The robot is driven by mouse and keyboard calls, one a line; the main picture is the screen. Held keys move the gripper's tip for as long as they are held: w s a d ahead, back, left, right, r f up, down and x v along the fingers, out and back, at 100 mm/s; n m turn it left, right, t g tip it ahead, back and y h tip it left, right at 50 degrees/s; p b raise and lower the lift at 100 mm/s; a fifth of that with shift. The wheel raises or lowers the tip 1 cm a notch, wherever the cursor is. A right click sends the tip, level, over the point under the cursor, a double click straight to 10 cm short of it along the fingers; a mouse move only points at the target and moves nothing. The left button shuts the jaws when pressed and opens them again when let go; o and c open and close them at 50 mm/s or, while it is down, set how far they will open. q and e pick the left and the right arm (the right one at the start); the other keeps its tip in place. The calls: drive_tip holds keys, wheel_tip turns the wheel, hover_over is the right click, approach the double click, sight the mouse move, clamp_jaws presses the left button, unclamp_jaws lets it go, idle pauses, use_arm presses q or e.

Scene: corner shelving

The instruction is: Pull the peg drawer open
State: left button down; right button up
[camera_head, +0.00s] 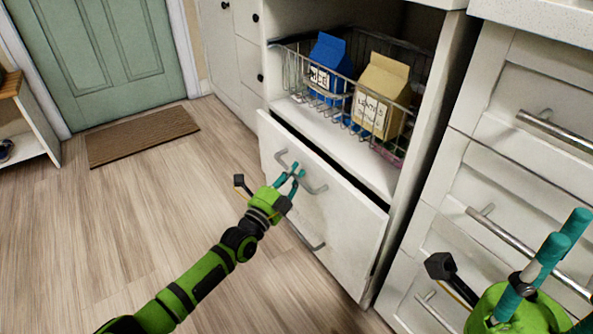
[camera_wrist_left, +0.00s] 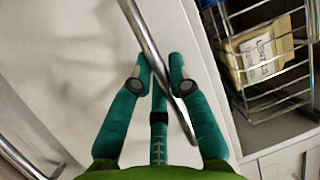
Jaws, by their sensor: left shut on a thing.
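The white drawer front (camera_head: 345,225) below the wire-basket shelf stands out a little from the cabinet at its right side. Its upper metal bar handle (camera_head: 317,188) also shows in the left wrist view (camera_wrist_left: 150,50). My left gripper (camera_head: 291,173) is shut on this handle, with the bar passing between its teal fingers in the left wrist view (camera_wrist_left: 160,68). The drawer's inside and any pegs are hidden. My right gripper (camera_head: 566,232) is at the lower right in the head view, in front of other drawers; its finger gap is unclear.
A wire basket (camera_head: 292,72) above holds a blue carton (camera_head: 330,60) and a tan carton (camera_head: 380,95). Another handle (camera_head: 308,238) sits lower down. White drawers with bar handles (camera_head: 555,132) stand at the right. The wooden floor (camera_head: 130,215) is clear at the left.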

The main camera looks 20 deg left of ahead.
drive_tip(key=w+a+r+n+g+p, duration=0.2)
drive_tip(key=w+a+g+p, duration=0.2)
drive_tip(key=a+g+p, duration=0.3)
drive_tip(key=w+d+f+m+g+h+p, duration=0.1)
drive_tip(key=w+f+m+g+h, duration=0.15)
drive_tip(key=f, duration=0.25)
drive_tip(key=w+f+m+g+h+p, duration=0.1)
drive_tip(key=w+f+g+h+p, duration=0.15)
drive_tip(key=w+f+h, duration=0.2)
use_arm(q)
drive_tip(key=s+a, duration=1.1)
drive_tip(key=s, duration=0.3)
drive_tip(key=s+a+p, duration=0.1)
drive_tip(key=s+a, duration=1.1)
drive_tip(key=s, duration=0.3)
drive_tip(key=shift+s, duration=0.3)
use_arm(e)
drive_tip(key=s+d+f+g+h, duration=0.1)
drive_tip(key=d+f+g, duration=0.1)
drive_tip(key=f, duration=0.4)
drive_tip(key=s+d+f+g+h, duration=0.1)
drive_tip(key=f+g+h, duration=0.1)
drive_tip(key=f+g, duration=0.2)
drive_tip(key=shift+d+f+m+g, duration=0.3)
drive_tip(key=shift+d+f+m, duration=0.05)
drive_tip(key=shift+f, duration=0.95)
drive_tip(key=shift+s, duration=0.1)
use_arm(q)
drive_tip(key=c, duration=1.4)
unclamp_jaws()
